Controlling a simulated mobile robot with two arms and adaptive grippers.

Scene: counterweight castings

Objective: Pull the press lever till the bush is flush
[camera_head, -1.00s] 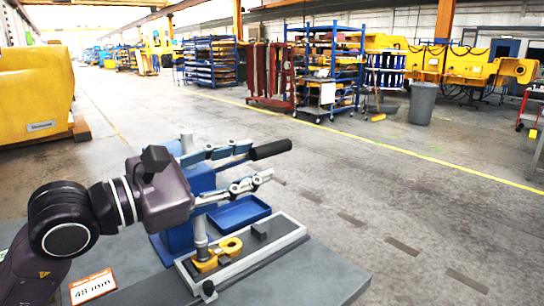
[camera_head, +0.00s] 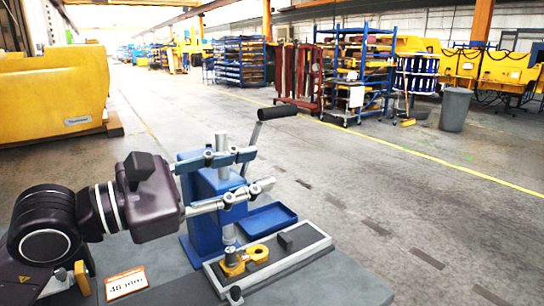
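The blue press (camera_head: 206,225) stands on the grey table. Its lever (camera_head: 278,112) has a black grip and angles up to the right on a silver arm. The silver ram (camera_head: 228,235) points down at the yellow casting (camera_head: 258,251), which lies on a framed plate (camera_head: 318,247). A small brownish piece under the ram may be the bush; I cannot tell how deep it sits. My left gripper (camera_head: 258,170) is open, its two fingers apart in front of the press. The upper finger overlaps the lever arm; contact is unclear. My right gripper is not in view.
A blue tray (camera_head: 268,219) lies behind the plate, and a dark block (camera_head: 286,242) sits on the plate. A card marked in mm (camera_head: 126,283) lies at the front left. A yellow piece (camera_head: 82,278) stands beside my arm. The table's right front is clear.

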